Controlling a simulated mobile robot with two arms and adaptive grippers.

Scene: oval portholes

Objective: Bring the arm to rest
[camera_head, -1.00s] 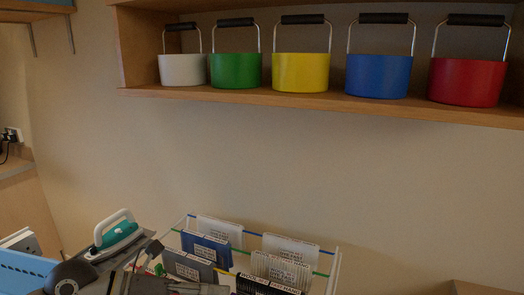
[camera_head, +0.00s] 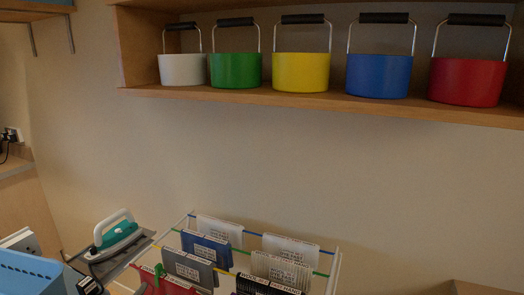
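Neither of my grippers shows clearly in the head view now. The lower left, where an arm of mine reached in earlier, now shows the drying-style rack (camera_head: 334,275) and what hangs on it. A small dark piece with pale marks (camera_head: 90,286) sits at the bottom edge by the blue basket; I cannot tell what it is. The rack holds several labelled panels, including a blue one (camera_head: 205,246), a grey one (camera_head: 188,268) and a red one (camera_head: 165,286) with a green piece (camera_head: 158,270) by it.
A teal and white iron (camera_head: 117,236) stands on a grey surface left of the rack. A light blue basket (camera_head: 28,275) is at the lower left. Above, a wooden shelf (camera_head: 300,101) carries white, green, yellow, blue and red buckets. The wall between is clear.

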